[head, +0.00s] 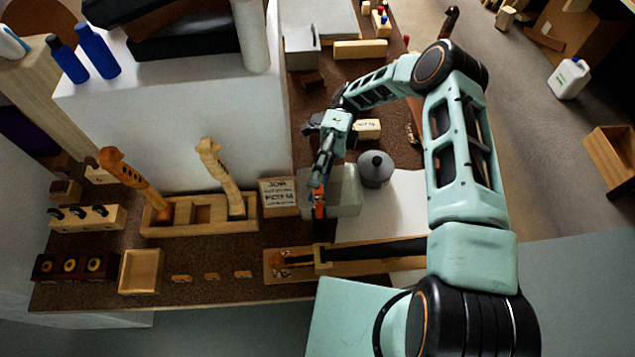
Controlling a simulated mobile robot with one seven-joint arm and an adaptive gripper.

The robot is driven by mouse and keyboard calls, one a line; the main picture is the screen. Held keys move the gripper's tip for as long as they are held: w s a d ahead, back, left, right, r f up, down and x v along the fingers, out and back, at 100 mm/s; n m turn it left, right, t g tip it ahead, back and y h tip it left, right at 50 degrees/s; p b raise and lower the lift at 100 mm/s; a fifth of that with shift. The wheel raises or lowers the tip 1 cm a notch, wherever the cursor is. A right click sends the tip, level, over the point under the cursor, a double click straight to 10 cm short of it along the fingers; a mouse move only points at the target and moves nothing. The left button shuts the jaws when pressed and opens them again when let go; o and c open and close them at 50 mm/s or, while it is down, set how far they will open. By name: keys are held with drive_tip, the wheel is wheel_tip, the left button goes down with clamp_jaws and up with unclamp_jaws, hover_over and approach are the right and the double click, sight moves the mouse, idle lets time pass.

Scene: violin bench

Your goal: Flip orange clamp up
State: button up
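The orange clamp (319,205) shows as a small orange piece with dark parts, right at the tips of my gripper, in front of a pale translucent block or box. My gripper (319,184) reaches down toward the front of the bench, and its dark fingers meet or overlap the clamp in the picture. The fingers look close together, but they are too small and dark to tell whether they are shut on the clamp. The clamp's exact tilt, and whether it touches the bench, cannot be made out.
A grey lidded pot (375,169) stands right of the gripper. A lettered sign (279,192) and a wooden rack (190,228) with violin necks stand left. A board with a dark fingerboard (375,252) lies in front. A wooden tray (141,271) is front left.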

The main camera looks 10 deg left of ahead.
drive_tip(key=o, duration=1.2)
wheel_tip(320, 180, up, 8)
drive_tip(key=shift+a+r, duration=0.1)
drive_tip(key=shift+a, duration=0.05)
drive_tip(key=shift+w+r, duration=0.1)
drive_tip(key=shift+r, duration=0.3)
drive_tip(key=c, duration=0.5)
drive_tip(key=shift+d+r, duration=0.2)
drive_tip(key=shift+d, duration=0.05)
drive_tip(key=c, duration=0.7)
drive_tip(key=shift+a, duration=0.1)
drive_tip(key=shift+f, duration=0.1)
